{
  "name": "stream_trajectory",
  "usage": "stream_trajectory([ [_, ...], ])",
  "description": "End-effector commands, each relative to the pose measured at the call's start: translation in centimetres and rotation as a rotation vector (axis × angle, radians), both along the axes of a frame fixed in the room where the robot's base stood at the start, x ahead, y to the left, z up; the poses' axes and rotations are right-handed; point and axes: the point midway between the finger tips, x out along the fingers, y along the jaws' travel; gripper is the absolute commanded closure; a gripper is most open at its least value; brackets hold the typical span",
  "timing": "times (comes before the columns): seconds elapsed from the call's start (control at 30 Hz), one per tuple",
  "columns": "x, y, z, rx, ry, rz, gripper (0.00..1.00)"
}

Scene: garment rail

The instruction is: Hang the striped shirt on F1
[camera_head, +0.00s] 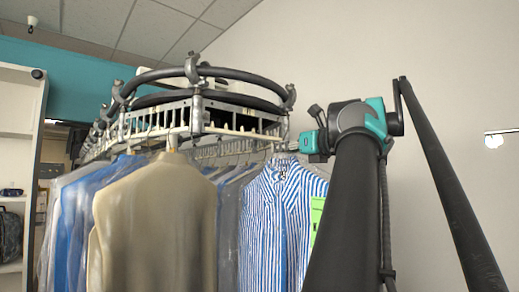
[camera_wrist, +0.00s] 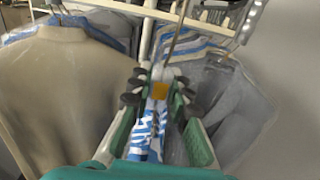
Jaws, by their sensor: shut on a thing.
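The blue-and-white striped shirt (camera_head: 272,215) hangs upright at the right end of the garment rail (camera_head: 225,112), with a green tag (camera_head: 317,212) at its right side. In the wrist view, my gripper (camera_wrist: 158,90) is shut around a small orange piece at the base of a thin metal hanger hook (camera_wrist: 180,30). Striped cloth (camera_wrist: 148,132) shows below, between the fingers. The hook rises toward the rail's pale bars; I cannot tell whether it rests on one. In the head view, the fingertips are not clearly visible near the shirt's top.
A beige garment (camera_head: 155,225) and several plastic-covered clothes (camera_head: 75,225) hang to the left. In the wrist view, a grey bagged garment (camera_wrist: 235,105) hangs close on the right. A white shelf (camera_head: 18,135) stands far left. The wall side at right looks open.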

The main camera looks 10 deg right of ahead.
Motion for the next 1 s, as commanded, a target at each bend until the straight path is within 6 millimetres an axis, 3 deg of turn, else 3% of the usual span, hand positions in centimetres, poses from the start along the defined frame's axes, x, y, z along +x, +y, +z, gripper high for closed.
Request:
stream_trajectory([
  [1.0, 6.4, 3.8, -0.1, 0.0, 0.0, 0.061, 1.0],
])
